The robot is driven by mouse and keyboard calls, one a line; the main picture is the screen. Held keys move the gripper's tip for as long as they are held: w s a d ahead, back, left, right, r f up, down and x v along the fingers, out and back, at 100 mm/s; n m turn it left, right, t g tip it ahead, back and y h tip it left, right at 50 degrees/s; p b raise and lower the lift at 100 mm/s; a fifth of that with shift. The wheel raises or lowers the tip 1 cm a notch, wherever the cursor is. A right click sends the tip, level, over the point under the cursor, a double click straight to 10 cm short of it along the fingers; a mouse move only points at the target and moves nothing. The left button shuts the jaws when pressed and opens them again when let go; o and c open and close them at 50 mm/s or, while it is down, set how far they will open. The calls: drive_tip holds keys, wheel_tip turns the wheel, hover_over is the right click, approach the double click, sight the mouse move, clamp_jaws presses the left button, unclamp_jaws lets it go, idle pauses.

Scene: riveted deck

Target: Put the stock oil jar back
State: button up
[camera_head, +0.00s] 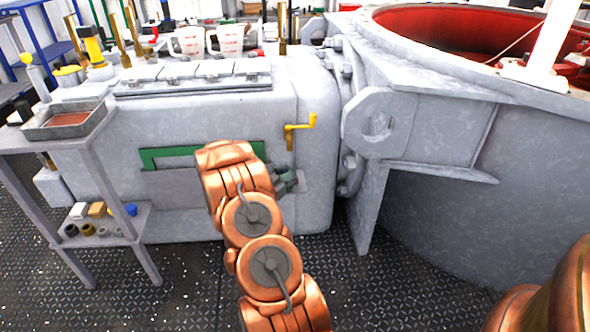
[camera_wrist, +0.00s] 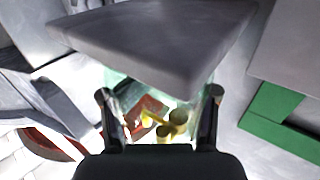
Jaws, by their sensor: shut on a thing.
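My gripper (camera_wrist: 160,95) has one dark finger on each side of a clear, green-tinted glass thing (camera_wrist: 192,86), which I take to be the oil jar. It is shut on it. Through the glass I see red and yellow shapes and cannot tell whether they are inside it or behind it. A grey slab (camera_wrist: 165,45) covers its far part, and I cannot tell whether they touch. In the head view my copper arm reaches to the front of the grey machine (camera_head: 240,210). My gripper there (camera_head: 288,180) is small and partly hidden behind the arm, so the jar is unclear.
A green-edged opening (camera_head: 158,158) is in the machine's front, beside my arm; its green edge (camera_wrist: 285,125) also shows in the wrist view. A grey stand (camera_head: 98,140) with a tray is at left. Deck floor is clear in front.

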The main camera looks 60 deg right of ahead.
drive_tip(key=d+b, duration=0.1)
drive_tip(key=d, duration=0.3)
drive_tip(key=shift+d, duration=0.1)
drive_tip(key=shift+w+f+b, duration=0.1)
drive_tip(key=shift+f+b, duration=0.1)
drive_tip(key=shift+b, duration=0.15)
drive_tip(key=shift+r, duration=0.1)
drive_tip(key=o, duration=1.5)
drive_tip(key=shift+o, duration=0.2)
